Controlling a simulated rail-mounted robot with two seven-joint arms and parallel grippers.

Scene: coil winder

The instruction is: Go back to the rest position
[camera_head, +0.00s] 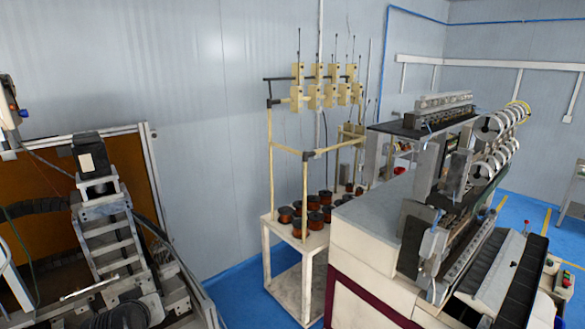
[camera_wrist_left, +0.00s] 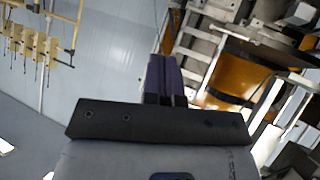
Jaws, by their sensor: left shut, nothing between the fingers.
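My left gripper (camera_wrist_left: 165,78) shows in the left wrist view. Its two dark fingers are pressed together with nothing between them, and they point away from the camera into open air. No thing is seen touching it. Neither gripper can be made out in the head view. The coil winder (camera_head: 375,235), a pale machine with a row of white discs, stands at the right of the head view.
A wire stand (camera_head: 270,180) with yellow tensioners (camera_head: 325,85) and copper spools (camera_head: 312,218) stands left of the winder. A framed machine with an orange panel (camera_head: 45,187) fills the left side. Blue floor (camera_head: 245,290) shows between them.

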